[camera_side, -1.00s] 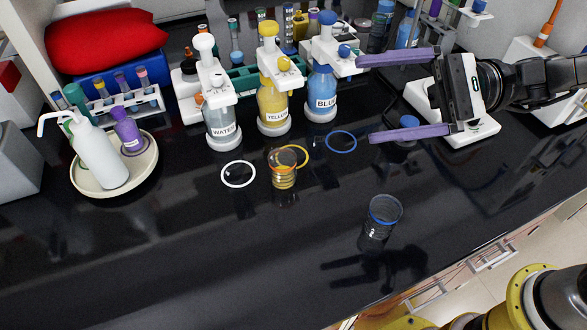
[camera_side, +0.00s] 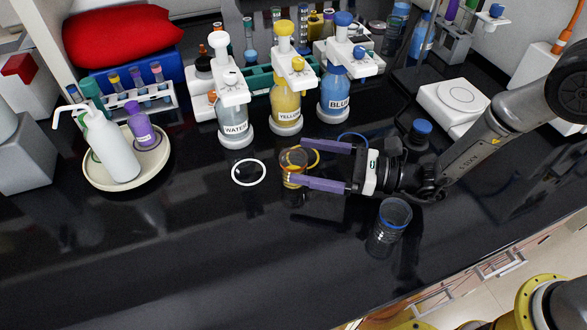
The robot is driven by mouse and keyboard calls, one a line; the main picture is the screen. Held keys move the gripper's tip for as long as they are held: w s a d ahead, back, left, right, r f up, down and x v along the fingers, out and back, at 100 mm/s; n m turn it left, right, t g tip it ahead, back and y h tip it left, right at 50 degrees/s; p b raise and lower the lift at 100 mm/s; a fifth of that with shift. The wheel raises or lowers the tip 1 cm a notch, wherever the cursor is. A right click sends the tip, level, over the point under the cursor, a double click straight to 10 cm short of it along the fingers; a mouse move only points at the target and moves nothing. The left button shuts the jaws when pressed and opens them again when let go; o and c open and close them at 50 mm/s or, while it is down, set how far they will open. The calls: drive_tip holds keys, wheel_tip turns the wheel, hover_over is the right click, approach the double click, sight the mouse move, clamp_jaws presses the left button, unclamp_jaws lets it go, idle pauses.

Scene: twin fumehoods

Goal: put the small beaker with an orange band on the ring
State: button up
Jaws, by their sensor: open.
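The small beaker with an orange band (camera_side: 292,168) stands upright on the black bench, beside the yellow ring (camera_side: 316,158) and overlapping its left edge in the picture. My gripper (camera_side: 297,164) is open, pointing left, with its two purple fingers on the far and near sides of the beaker. The near finger covers part of the beaker; I cannot tell whether either finger touches it. A white ring (camera_side: 249,183) lies empty to the left. A blue ring (camera_side: 352,134) lies behind my gripper, partly hidden.
A blue-banded beaker (camera_side: 389,228) stands just in front of my gripper. Bottles marked water (camera_side: 234,128), yellow (camera_side: 286,105) and blue (camera_side: 337,95) stand behind the rings. A round tray (camera_side: 150,172) is at left. The front left bench is clear.

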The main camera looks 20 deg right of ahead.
sight(293, 158)
drive_tip(key=x, duration=0.3)
drive_tip(key=shift+w+a, duration=0.1)
drive_tip(key=shift+a, duration=0.05)
drive_tip(key=c, duration=1.4)
clamp_jaws()
